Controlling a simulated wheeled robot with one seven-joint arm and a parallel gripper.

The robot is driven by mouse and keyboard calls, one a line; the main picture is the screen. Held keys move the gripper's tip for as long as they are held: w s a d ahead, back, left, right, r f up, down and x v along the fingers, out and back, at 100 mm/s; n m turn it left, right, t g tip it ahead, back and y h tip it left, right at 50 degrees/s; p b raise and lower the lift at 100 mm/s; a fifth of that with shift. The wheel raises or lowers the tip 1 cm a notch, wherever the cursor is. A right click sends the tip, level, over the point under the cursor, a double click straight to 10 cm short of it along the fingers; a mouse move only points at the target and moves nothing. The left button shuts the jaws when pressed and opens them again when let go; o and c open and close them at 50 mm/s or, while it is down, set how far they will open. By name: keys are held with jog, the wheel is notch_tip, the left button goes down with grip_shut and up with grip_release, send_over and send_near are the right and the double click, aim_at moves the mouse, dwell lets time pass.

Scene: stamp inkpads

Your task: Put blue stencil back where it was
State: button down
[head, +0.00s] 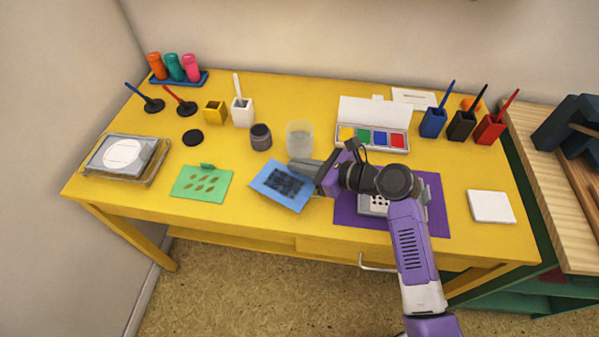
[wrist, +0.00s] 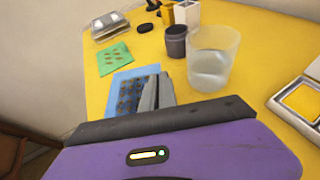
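The blue stencil (head: 266,190), a flat sheet with rows of dark marks, is over the front middle of the yellow table in the head view. It also shows in the wrist view (wrist: 117,82), beyond the fingertips. My gripper (head: 295,168) is at the stencil's back right edge, its grey fingers close together. In the wrist view the fingers (wrist: 155,92) overlap the sheet's near right side and look shut on it. The exact grip point is hidden. The sheet looks slightly tilted; I cannot tell its height above the table.
A green stencil (head: 189,189) lies left of the blue one. A purple mat (head: 439,215) with a grey holed plate (head: 372,207) is right, partly under my arm. A clear water cup (head: 299,133) and dark jar (head: 261,137) stand behind. A paint box (head: 372,148) is at the back.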

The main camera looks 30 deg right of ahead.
jog(key=shift+f, duration=1.45)
jog(key=shift+f, duration=0.15)
jog(key=c, duration=1.7)
grip_release()
jog(key=shift+r, duration=0.2)
jog(key=v, duration=1.2)
jog(key=shift+f+p, duration=0.1)
jog(key=shift+p, duration=0.3)
